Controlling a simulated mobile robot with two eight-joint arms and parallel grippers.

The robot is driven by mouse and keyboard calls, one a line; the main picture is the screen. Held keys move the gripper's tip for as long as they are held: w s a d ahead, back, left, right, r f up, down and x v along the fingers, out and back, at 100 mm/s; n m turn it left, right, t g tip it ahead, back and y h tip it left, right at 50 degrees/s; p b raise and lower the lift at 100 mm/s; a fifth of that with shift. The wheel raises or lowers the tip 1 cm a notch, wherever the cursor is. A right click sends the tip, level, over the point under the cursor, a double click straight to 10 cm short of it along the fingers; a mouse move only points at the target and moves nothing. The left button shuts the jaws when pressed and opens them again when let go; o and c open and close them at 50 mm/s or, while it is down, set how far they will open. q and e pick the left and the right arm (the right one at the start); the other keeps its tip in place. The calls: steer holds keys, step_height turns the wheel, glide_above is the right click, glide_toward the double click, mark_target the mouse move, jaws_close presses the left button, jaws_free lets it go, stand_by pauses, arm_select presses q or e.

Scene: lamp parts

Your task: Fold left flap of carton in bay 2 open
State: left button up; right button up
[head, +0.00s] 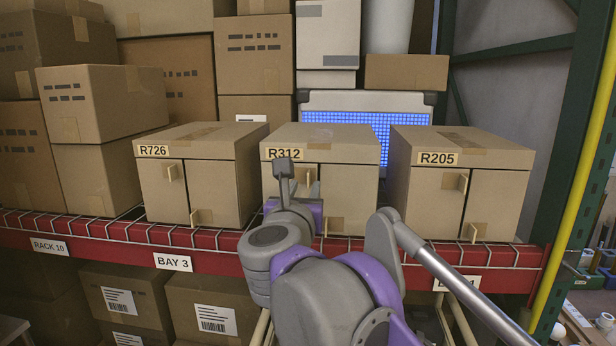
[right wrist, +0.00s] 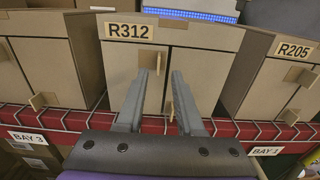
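Carton R312 (head: 350,150) stands in the middle of the shelf, its two front flaps closed with a vertical seam between them. Its left flap (right wrist: 119,66) has a wooden tab (right wrist: 152,60) near the top; the right flap (right wrist: 200,75) has a lower tab (right wrist: 170,106). My right gripper (right wrist: 159,74) is open and empty in front of R312, fingertips close to the left flap's tab; contact is unclear. In the head view the gripper (head: 285,168) covers part of that flap. My left gripper is out of view. I cannot tell which carton is bay 2's.
Closed cartons R726 (head: 200,150) and R205 (head: 465,145) stand on either side, with gaps between. The red shelf beam (head: 100,243) and wire edge run below. A BAY 3 sign (head: 173,262) is at left; another sign (right wrist: 267,151) is at right. More boxes are stacked behind.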

mark_target(308, 177)
steer(key=w, duration=0.4)
steer(key=w+d, duration=0.1)
steer(key=w, duration=0.2)
steer(key=shift+p, duration=0.35)
steer(key=shift+s, duration=0.1)
jaws_close()
stand_by(0.9)
